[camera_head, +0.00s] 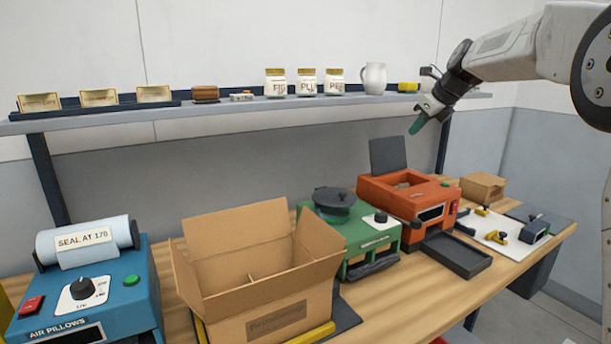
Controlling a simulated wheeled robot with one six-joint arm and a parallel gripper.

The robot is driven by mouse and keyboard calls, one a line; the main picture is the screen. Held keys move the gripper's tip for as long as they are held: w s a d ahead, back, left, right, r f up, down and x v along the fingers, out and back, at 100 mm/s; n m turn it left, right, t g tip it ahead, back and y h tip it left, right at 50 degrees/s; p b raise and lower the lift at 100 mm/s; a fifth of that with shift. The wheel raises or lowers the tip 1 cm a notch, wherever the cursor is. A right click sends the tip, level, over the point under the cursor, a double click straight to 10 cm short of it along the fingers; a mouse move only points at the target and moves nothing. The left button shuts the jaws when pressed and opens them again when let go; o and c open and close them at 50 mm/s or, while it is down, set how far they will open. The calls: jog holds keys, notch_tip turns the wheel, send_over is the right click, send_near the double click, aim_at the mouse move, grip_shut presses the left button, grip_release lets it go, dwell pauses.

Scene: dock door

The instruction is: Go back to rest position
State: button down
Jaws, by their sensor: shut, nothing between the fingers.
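My gripper (418,125) is at the upper right, on my white arm that reaches in from the right edge. Its fingertips are green and point down and to the left. The fingers are shut with nothing between them. It hangs in the air in front of the shelf's right end and above the orange machine (381,195), touching nothing that I can see.
A grey shelf (220,107) holds jars (306,82), a white pitcher (374,78) and gold cards (98,97). On the bench stand a blue machine (110,293), an open carton (290,300), a green machine (345,232) and a small box (482,187). Air above the bench is mostly clear.

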jog(key=s+f+n+g, duration=0.3)
jog(key=s+f+n, duration=0.4)
jog(key=s+n, duration=0.3)
jog(key=s+a+f+n+h, duration=0.1)
jog(key=s+f+n, duration=0.2)
jog(key=s, duration=1.1)
jog(key=s+a+f+n+g+h, duration=0.1)
jog(key=s+f+n, duration=0.1)
jog(key=s+n, duration=0.7)
jog(key=s+a+f+n+g+h, duration=0.1)
jog(key=s+f+n, duration=0.2)
jog(key=s, duration=1.8)
jog(key=n, duration=0.2)
jog(key=shift+a+f+n+h, duration=0.25)
jog(key=shift+f+n+h, duration=0.05)
jog(key=shift+f+n, duration=0.1)
